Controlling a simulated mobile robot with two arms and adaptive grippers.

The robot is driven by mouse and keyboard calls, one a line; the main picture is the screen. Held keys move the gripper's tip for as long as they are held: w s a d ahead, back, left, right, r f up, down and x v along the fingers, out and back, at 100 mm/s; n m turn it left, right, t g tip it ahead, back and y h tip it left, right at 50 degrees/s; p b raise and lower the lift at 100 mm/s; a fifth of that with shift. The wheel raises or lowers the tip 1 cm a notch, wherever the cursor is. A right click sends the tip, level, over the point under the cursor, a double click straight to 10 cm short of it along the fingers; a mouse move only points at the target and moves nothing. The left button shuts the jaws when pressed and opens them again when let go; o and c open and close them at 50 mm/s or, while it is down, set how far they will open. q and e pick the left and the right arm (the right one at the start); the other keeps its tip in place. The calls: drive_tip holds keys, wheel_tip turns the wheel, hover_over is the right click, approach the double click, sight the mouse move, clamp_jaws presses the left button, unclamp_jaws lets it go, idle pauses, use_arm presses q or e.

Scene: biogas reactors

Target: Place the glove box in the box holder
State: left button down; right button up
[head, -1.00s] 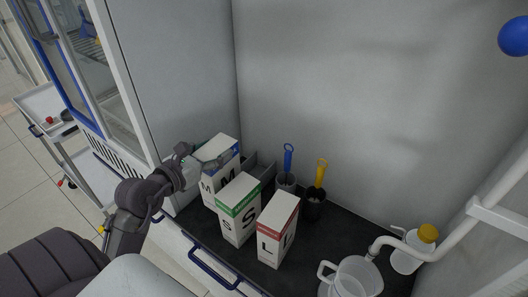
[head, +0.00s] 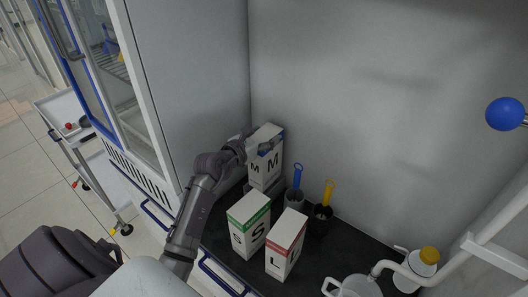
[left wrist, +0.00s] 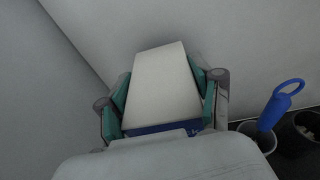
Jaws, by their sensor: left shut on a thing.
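The glove box marked M (head: 266,172), white with a blue band, is upright at the back left of the counter. My left gripper (head: 256,147) is shut on its upper part. In the left wrist view, the teal finger pads (left wrist: 163,98) press on both sides of the white box (left wrist: 163,80). The grey box holder (head: 246,186) shows only as a small piece beside the M box's lower part; the rest is hidden. I cannot tell whether the box rests in it or hangs above. My right gripper is not in view.
The green-banded S box (head: 248,226) and red-banded L box (head: 285,245) stand in front. Blue-handled (head: 297,178) and yellow-handled (head: 328,192) tools stand in cups to the right. Walls close the back and left.

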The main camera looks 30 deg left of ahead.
use_arm(q)
wheel_tip(320, 180, down, 7)
drive_tip(key=shift+w+r, duration=0.1)
idle(0.6)
drive_tip(key=shift+c, duration=0.8)
unclamp_jaws()
drive_tip(key=shift+f, duration=0.2)
